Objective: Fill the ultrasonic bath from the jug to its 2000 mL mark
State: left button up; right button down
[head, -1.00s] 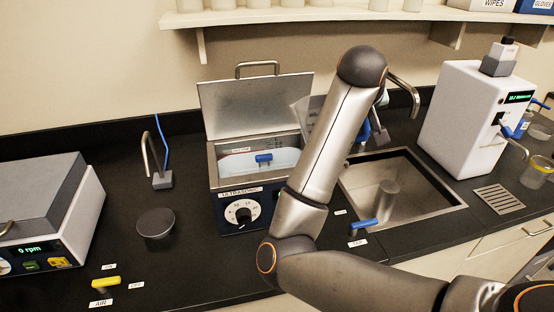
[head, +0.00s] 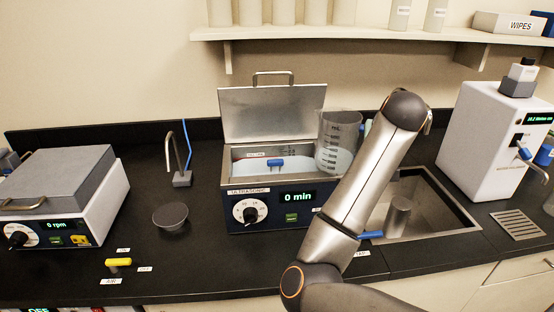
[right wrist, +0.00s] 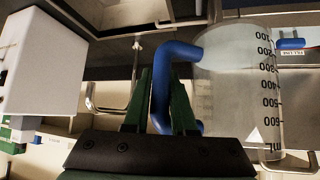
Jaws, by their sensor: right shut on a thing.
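The ultrasonic bath (head: 262,198) stands with its lid (head: 272,113) raised. Pale liquid shows in its tank, with a blue handle (head: 275,162) above it; the display reads 0 min. The clear graduated jug (head: 338,148) is at the right end of the tank, looking about upright in the head view. My right gripper (right wrist: 162,85) is shut on the jug's blue handle (right wrist: 178,52), with the jug (right wrist: 238,90) beside its fingers. My arm hides this gripper in the head view. How much liquid the jug holds is unclear. My left gripper is not in view.
A sink (head: 440,205) with a grey cylinder (head: 398,213) lies right of the bath. A white dispenser (head: 490,140) stands beyond it.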

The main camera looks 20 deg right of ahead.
jog(key=shift+r+p, duration=0.7)
jog(key=shift+r, duration=1.85)
